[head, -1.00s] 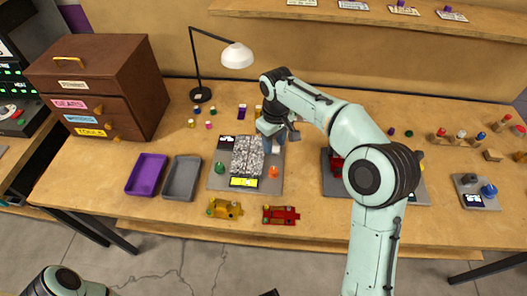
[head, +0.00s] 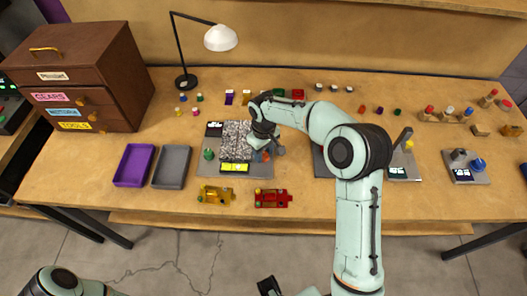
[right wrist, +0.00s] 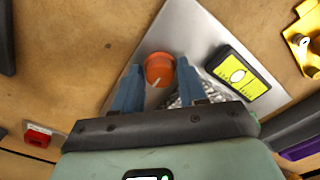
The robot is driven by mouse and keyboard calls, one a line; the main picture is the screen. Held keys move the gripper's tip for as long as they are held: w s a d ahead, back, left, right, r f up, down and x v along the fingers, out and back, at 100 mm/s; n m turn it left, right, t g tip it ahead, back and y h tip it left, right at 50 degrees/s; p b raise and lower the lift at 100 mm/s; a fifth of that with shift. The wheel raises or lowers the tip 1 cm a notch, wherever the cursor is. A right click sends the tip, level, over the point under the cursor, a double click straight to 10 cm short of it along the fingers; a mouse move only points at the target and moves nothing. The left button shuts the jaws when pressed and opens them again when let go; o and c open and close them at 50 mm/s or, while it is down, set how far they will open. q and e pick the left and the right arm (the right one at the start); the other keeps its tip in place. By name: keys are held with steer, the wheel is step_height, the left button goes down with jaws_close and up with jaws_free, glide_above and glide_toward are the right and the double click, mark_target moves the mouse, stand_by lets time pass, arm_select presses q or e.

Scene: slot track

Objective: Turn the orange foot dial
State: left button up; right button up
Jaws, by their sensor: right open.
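The orange dial (right wrist: 160,69) is a round knob with a pale pointer line, on a grey plate (right wrist: 192,32) in the right wrist view. My right gripper (right wrist: 158,65) is open, its two blue fingers either side of the dial's near part. I cannot tell whether they touch it. In the head view, the right gripper (head: 262,154) is over the right side of the plate (head: 205,169) and largely hides the dial. The plate also carries a green knob (head: 208,154), a speckled grey panel (head: 235,138) and a yellow display (head: 234,168). My left gripper is out of view.
A yellow toy-like piece (head: 215,195) and a red one (head: 272,198) lie in front of the plate. A purple tray (head: 134,165) and a grey tray (head: 171,166) are to its left. A lamp (head: 221,38) stands behind.

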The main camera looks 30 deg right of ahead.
jaws_close()
steer(key=shift+m, duration=0.3)
steer(key=m, duration=0.3)
steer(key=shift+m, duration=0.3)
steer(key=m, duration=0.3)
steer(key=shift+m, duration=0.3)
steer(key=m, duration=0.6)
steer(key=shift+p, duration=0.4)
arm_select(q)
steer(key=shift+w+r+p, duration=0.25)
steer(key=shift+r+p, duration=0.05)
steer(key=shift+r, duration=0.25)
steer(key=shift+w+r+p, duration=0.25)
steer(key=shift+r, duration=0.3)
arm_select(e)
steer(key=m, duration=0.5)
steer(key=shift+m, duration=0.4)
